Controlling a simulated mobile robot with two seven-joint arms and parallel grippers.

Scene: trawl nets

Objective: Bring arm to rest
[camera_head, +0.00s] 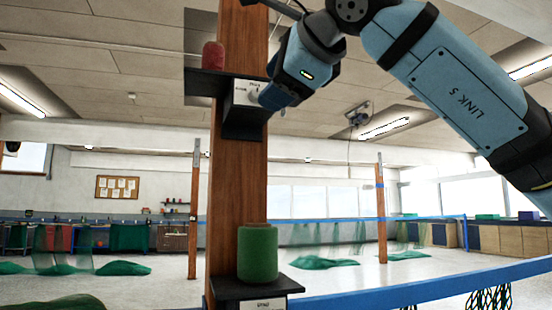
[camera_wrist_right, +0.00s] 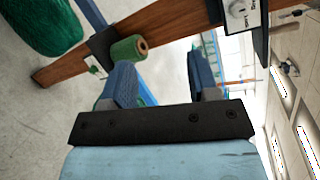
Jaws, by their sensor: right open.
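My right arm comes in from the upper right of the head view, with its blue wrist end beside the wooden post, near the upper shelf. My right gripper (camera_wrist_right: 160,72) is open in the right wrist view, its two blue fingers apart with nothing held between them. The wooden post (camera_head: 238,160) stands upright in the head view. A green twine spool (camera_head: 257,253) stands on its lower black shelf (camera_head: 255,287); the spool also shows beyond the left finger in the wrist view (camera_wrist_right: 128,48). A red spool (camera_head: 213,56) is on the upper black shelf (camera_head: 205,84). My left gripper is not in view.
A blue rail (camera_head: 400,293) with netting runs off to the lower right of the post. More posts, such as one at the right (camera_head: 380,215), and green nets (camera_head: 325,262) stand or lie farther back. Open floor lies between.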

